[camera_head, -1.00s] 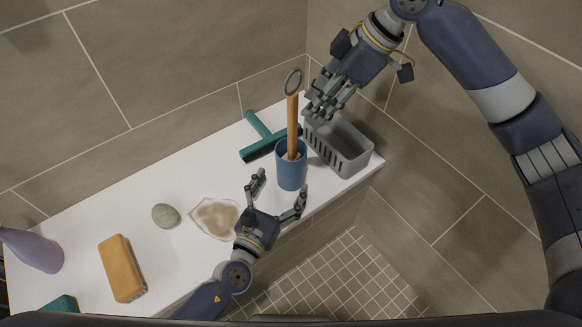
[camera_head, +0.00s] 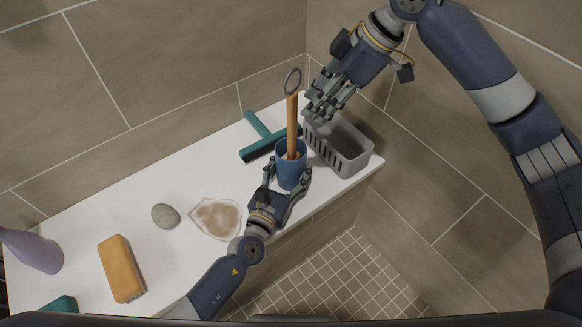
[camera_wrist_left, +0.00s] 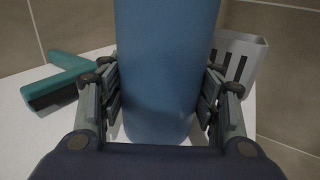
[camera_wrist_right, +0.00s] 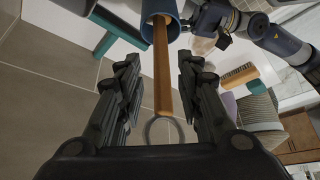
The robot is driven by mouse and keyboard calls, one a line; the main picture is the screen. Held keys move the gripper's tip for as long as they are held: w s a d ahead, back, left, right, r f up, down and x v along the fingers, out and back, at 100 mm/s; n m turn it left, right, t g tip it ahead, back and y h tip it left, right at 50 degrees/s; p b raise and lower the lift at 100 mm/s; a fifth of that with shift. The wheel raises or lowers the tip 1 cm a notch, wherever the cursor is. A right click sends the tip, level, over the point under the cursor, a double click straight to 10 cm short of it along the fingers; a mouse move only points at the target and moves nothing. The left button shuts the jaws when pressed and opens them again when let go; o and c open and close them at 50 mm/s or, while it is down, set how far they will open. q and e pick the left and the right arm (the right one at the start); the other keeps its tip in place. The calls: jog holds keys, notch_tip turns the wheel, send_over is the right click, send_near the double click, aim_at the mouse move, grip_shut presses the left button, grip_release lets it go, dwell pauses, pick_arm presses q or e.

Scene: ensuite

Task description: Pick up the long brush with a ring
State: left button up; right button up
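The long brush (camera_head: 292,125) has an orange-brown handle with a grey ring (camera_head: 293,81) at its top. It stands upright in a blue cup (camera_head: 290,176), which hides its lower end. My left gripper (camera_head: 288,172) has its fingers on either side of the cup, close against it; I cannot tell whether they press on it. The cup also fills the middle of the left wrist view (camera_wrist_left: 165,70). My right gripper (camera_head: 318,112) is open and empty to the right of the handle. In the right wrist view the handle (camera_wrist_right: 162,75) and ring (camera_wrist_right: 163,131) appear between its open fingers.
A grey slotted basket (camera_head: 352,148) stands right of the cup. A teal squeegee (camera_head: 262,150) lies behind it. A grey stone (camera_head: 165,216), orange brush block (camera_head: 121,268) and purple bottle (camera_head: 34,250) are on the white ledge (camera_head: 75,225). Tiled walls enclose the back and right.

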jog(key=shift+o, duration=0.4)
jog(key=shift+r, duration=0.1)
notch_tip(320, 180, up, 8)
jog(key=r+n+t+h, duration=0.1)
jog(key=n+t+h, duration=0.1)
jog(key=n+h, duration=0.85)
send_over(293, 106)
jog(key=s+a, duration=0.1)
jog(key=a, duration=0.2)
jog(key=n+y, duration=0.2)
jog(key=shift+t, duration=0.3)
jog(key=x, duration=0.6)
jog(key=shift+s+d+f, duration=0.1)
jog(key=shift+d+f, duration=0.15)
jog(key=x, duration=0.2)
jog(key=s+x, duration=0.1)
jog(key=x, duration=0.2)
jog(key=shift+f, duration=0.45)
jog(key=shift+r, duration=0.1)
grip_shut()
